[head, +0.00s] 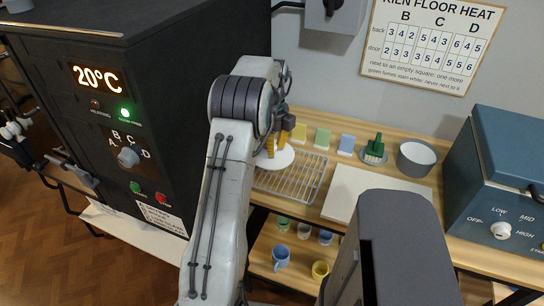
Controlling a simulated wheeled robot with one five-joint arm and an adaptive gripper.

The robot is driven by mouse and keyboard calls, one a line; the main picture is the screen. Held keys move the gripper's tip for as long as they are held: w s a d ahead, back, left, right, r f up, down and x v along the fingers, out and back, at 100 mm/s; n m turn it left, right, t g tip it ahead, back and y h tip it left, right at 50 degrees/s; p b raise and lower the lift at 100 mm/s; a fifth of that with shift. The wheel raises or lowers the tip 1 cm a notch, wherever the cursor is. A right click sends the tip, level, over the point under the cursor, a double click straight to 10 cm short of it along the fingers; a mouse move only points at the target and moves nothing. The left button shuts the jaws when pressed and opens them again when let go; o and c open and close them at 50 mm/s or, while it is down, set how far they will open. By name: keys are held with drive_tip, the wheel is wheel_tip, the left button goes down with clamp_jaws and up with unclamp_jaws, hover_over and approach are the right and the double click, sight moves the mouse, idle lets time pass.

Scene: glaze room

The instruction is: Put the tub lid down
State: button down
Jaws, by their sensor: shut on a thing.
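The tub lid (275,161) appears as a white round disc at the ends of my gripper's yellow fingers. My gripper (273,150) is shut on it, over or near the left end of a wire rack (304,176). My arm hides part of the lid, and I cannot tell whether the lid touches the rack. A round grey tub (416,159) with a pale inside stands on the wooden counter to the right.
A white board (352,190) lies right of the rack. Colored tiles (322,139) and a green brush (374,147) stand along the back. A black kiln (130,110) is at left, a blue oven (500,180) at right. Mugs (281,257) fill a lower shelf.

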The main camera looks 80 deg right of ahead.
drive_tip(key=shift+f, duration=2.05)
drive_tip(key=shift+f, duration=0.15)
drive_tip(key=c, duration=1.1)
unclamp_jaws()
wheel_tip(320, 180, up, 12)
drive_tip(key=shift+r+p, duration=0.2)
drive_tip(key=shift+p, duration=0.25)
